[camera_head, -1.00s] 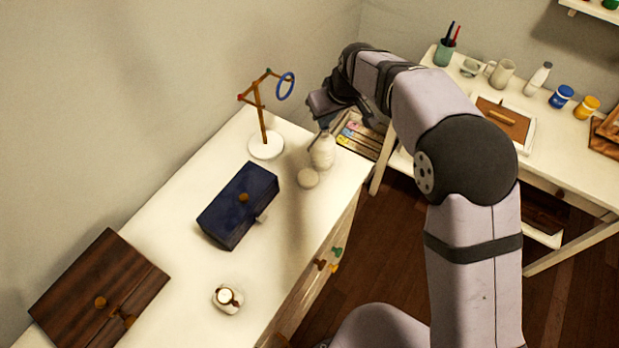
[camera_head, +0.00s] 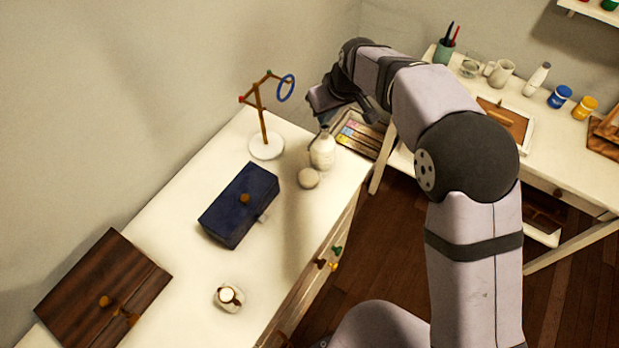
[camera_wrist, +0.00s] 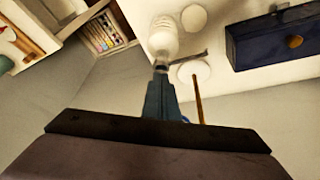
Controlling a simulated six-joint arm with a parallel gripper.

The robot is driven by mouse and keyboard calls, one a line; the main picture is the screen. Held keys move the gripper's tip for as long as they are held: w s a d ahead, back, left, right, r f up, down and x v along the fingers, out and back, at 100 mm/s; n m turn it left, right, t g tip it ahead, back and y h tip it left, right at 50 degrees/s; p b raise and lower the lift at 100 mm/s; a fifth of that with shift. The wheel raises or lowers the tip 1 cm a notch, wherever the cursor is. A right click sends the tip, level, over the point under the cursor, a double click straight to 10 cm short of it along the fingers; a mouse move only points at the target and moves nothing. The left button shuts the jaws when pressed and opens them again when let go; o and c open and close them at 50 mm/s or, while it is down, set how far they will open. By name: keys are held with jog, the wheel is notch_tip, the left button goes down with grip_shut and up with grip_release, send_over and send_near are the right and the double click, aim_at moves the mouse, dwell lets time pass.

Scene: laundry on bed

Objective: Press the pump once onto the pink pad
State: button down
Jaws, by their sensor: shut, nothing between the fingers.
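A white pump bottle (camera_head: 322,153) stands upright near the far right corner of the white dresser top. It also shows in the wrist view (camera_wrist: 163,38). A pale round pad (camera_head: 308,178) lies beside it, toward the front; it looks cream rather than clearly pink. It also shows in the wrist view (camera_wrist: 194,18). My gripper (camera_head: 325,121) is above the bottle's top, with its fingers pointing down. In the wrist view, the shut, empty fingertips (camera_wrist: 160,80) are in line with the pump head. I cannot tell whether they touch it.
A wooden stand with a blue ring (camera_head: 286,88) rises left of the bottle. A blue box (camera_head: 238,206), a small white jar (camera_head: 228,297) and a brown wooden box (camera_head: 100,290) lie nearer. The desk (camera_head: 535,130) is at right.

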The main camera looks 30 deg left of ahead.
notch_tip(320, 180, up, 6)
jog(key=p, duration=0.4)
jog(key=shift+p, duration=0.3)
dwell(0.5)
jog(key=s+d+f+m+g+h, duration=0.2)
jog(key=s+d+f, duration=0.4)
jog(key=d, duration=0.2)
jog(key=s+d+f+m+g+h, duration=0.1)
jog(key=s+d+f+m+h, duration=0.1)
jog(key=s+d+f, duration=0.55)
jog(key=s+d+r+m+g+b, duration=0.15)
jog(key=s+d, duration=0.25)
jog(key=d, duration=0.7)
jog(key=s+d+r+m, duration=0.2)
jog(key=s+d+m, duration=0.15)
jog(key=d, duration=0.75)
jog(key=w+d+r+m+t+b, duration=0.1)
jog(key=w+d+r+m+t, duration=0.1)
jog(key=d, duration=0.4)
jog(key=shift+d+r+m, duration=0.25)
jog(key=shift+m, duration=0.25)
